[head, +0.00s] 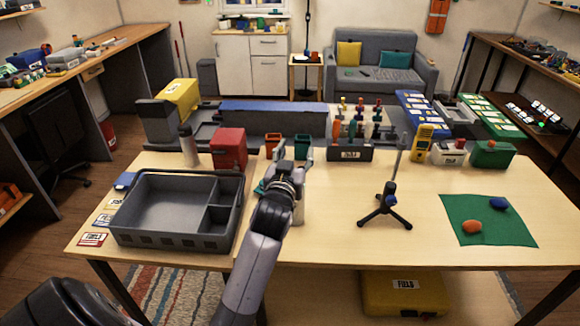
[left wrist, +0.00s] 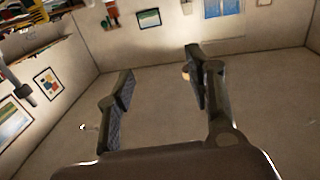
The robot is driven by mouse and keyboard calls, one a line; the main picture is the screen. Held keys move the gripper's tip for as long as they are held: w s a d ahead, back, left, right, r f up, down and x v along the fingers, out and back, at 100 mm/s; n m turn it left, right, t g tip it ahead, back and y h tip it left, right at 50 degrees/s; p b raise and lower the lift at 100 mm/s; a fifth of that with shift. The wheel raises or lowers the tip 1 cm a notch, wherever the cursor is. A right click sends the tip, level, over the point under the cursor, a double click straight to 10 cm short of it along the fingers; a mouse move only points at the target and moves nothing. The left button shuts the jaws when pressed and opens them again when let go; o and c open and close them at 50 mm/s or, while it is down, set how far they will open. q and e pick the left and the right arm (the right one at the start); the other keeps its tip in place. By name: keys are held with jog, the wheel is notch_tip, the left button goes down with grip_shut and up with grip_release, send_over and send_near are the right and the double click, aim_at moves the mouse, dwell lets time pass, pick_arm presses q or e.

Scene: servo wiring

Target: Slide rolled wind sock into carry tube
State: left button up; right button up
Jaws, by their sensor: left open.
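My left gripper (head: 291,160) is at the middle of the table's far half, with its fingers spread and nothing between them. In the left wrist view its two open fingers (left wrist: 158,85) have only the room's wall and floor behind them. A pale upright piece (head: 299,211) shows partly behind my left wrist, and a bit of teal (head: 260,187) shows on its other side; I cannot tell what either is. I cannot clearly identify a rolled wind sock or a carry tube. My right gripper is not in view.
A grey divided tray (head: 160,243) stands left of my arm. A black tripod (head: 384,206) with an upright rod stands to the right. A green mat (head: 490,232) holds an orange lump (head: 472,226) and a blue lump (head: 498,204). Tool holders and boxes line the back. The table's front middle is clear.

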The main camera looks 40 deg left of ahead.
pick_arm(q)
jog(key=v, duration=1)
jog(key=shift+s, duration=0.3)
jog(key=shift+r, duration=0.1)
